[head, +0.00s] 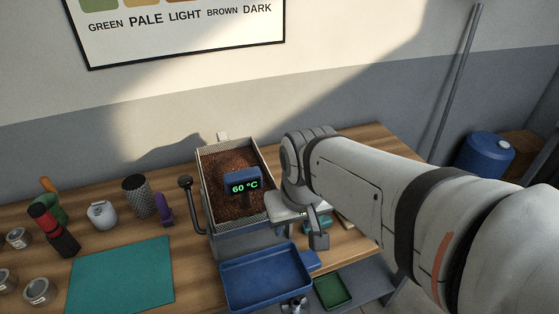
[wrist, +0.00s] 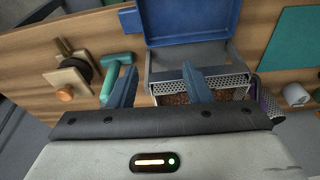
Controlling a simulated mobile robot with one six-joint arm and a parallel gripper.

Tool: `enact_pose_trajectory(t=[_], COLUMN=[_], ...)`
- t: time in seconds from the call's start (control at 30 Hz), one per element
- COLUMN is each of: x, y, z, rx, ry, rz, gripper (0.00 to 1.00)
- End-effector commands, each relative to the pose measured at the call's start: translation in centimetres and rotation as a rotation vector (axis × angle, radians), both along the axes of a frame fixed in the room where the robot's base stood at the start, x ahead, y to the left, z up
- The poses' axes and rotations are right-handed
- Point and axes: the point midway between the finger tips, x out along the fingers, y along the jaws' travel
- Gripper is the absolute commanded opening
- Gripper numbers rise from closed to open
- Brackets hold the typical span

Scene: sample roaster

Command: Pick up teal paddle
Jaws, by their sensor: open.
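The teal paddle (wrist: 117,62) lies on the wooden table to the right of the roaster. In the wrist view it has a T shape, and its lower end is close to the left finger, partly hidden by it. In the head view only a bit of teal (head: 326,222) shows beside my gripper (head: 318,236). My gripper is open with nothing between its fingers (wrist: 158,70). In the wrist view the paddle is left of the gap between the fingers, and the roaster is behind the right finger.
The roaster tray (head: 235,160) of brown beans has a 60 °C display (head: 244,187). A blue tray (head: 265,278) sits in front of it. A wooden block with a dark round piece (wrist: 72,72) lies near the paddle. A teal mat (head: 122,276) lies at left.

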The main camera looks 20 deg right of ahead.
Motion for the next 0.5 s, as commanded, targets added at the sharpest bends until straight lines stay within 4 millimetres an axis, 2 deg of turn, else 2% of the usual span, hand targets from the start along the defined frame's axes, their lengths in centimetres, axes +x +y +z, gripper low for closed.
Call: enact_pose_trajectory(t=[0.17,0.4,0.5], x=[2.5,8.1,9.7], y=[-1.9,-7.2,-9.4], z=[0.4,-0.7,-1.6], rx=[0.027,0.088,0.105], ry=[0.045,0.140,0.170], rz=[-0.167,-0.643,-0.814], gripper=[0.50,0.50,0.50])
